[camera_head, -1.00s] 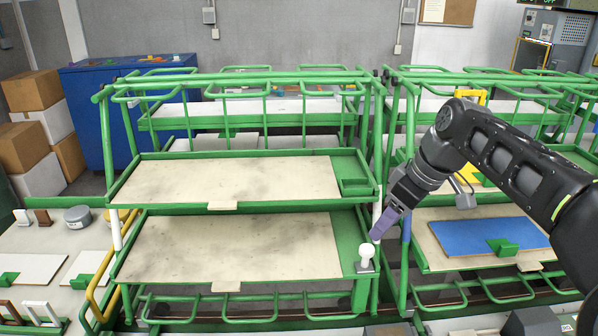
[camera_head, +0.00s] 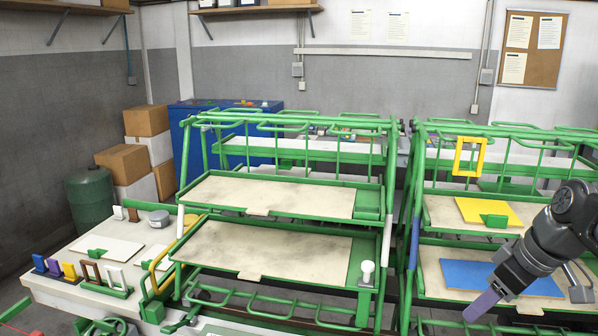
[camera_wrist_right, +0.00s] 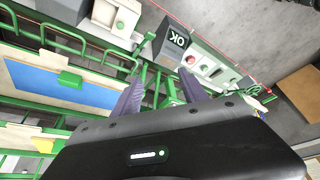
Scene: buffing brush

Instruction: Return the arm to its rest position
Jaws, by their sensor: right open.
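My right gripper (camera_head: 482,306) is at the lower right of the head view, in front of the right green rack (camera_head: 412,180). In the right wrist view its two purple fingers (camera_wrist_right: 158,95) stand apart with nothing between them. The gripper is open and empty. My left gripper is in neither view.
The left green rack (camera_head: 372,228) holds two worn pale boards and a white knob (camera_head: 368,267). The right rack carries a yellow board (camera_head: 485,212) and a blue board (camera_head: 480,277) close to my right gripper.

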